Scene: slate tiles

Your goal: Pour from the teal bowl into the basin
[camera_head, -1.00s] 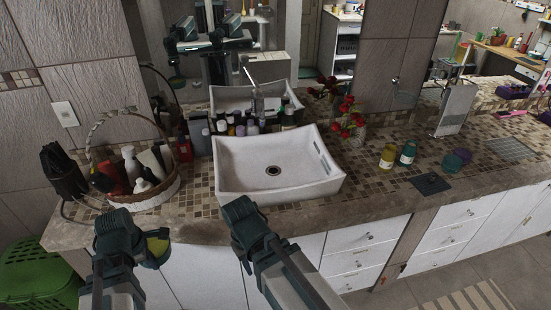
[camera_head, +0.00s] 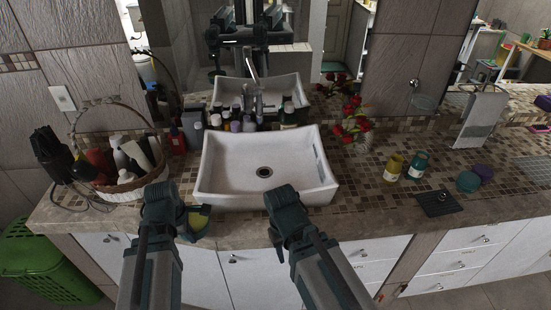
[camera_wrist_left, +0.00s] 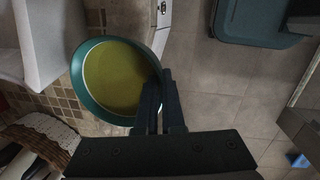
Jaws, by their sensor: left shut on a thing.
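The teal bowl (camera_wrist_left: 118,80) holds a yellow-green content and shows in the left wrist view. My left gripper (camera_wrist_left: 160,100) is shut on its rim. In the head view the bowl (camera_head: 199,222) is partly hidden beside my left gripper (camera_head: 180,212), at the counter's front edge, left of the basin. The white basin (camera_head: 225,180) stands on the counter with a dark drain in its middle and looks empty. My right gripper (camera_head: 285,200) is in front of the basin's front right side; its fingers are too unclear to tell open from shut.
A wicker basket (camera_head: 125,188) of bottles stands left of the basin. Several bottles (camera_head: 235,122) line the basin's back. A flower vase (camera_head: 357,135), yellow bottle (camera_head: 392,168) and teal bottle (camera_head: 417,165) stand to the right. White drawers (camera_head: 370,248) are below the counter.

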